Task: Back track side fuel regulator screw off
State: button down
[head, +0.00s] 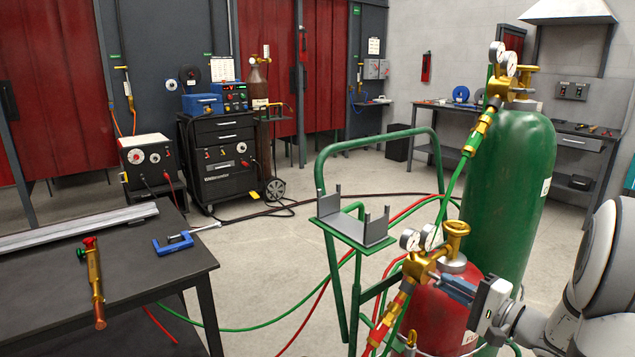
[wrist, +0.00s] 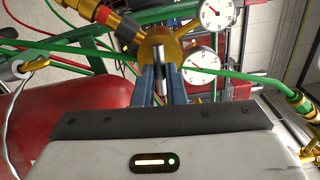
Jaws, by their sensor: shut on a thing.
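The fuel regulator (head: 421,266), a brass body with two gauges (head: 410,239), sits on the red cylinder (head: 455,308), below a brass valve handwheel. My gripper (head: 447,284) reaches in from the right, its blue fingers at the regulator's near side. In the wrist view my gripper (wrist: 161,83) is shut on the regulator's adjusting screw (wrist: 162,54), a short silver bar in front of the round brass regulator (wrist: 160,42). Two gauges (wrist: 211,14) stand to its right. The fingers hide part of the screw, and I cannot tell how far in it is.
A tall green cylinder (head: 508,190) with its own regulator (head: 506,88) stands just behind. Green and red hoses run to the left past the green cart frame (head: 345,148). A dark table (head: 130,262) with a torch (head: 94,285) stands left. Open floor lies between.

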jog(key=shift+f, duration=0.1)
dwell(0.3)
jog(key=shift+f+n+b, duration=0.1)
jog(key=shift+n+b, duration=0.2)
jog(key=shift+b, duration=0.35)
jog(key=c, duration=1.8)
grip_release()
jog(key=shift+r+p, duration=0.25)
jog(key=shift+p, duration=0.05)
jog(key=o, duration=0.4)
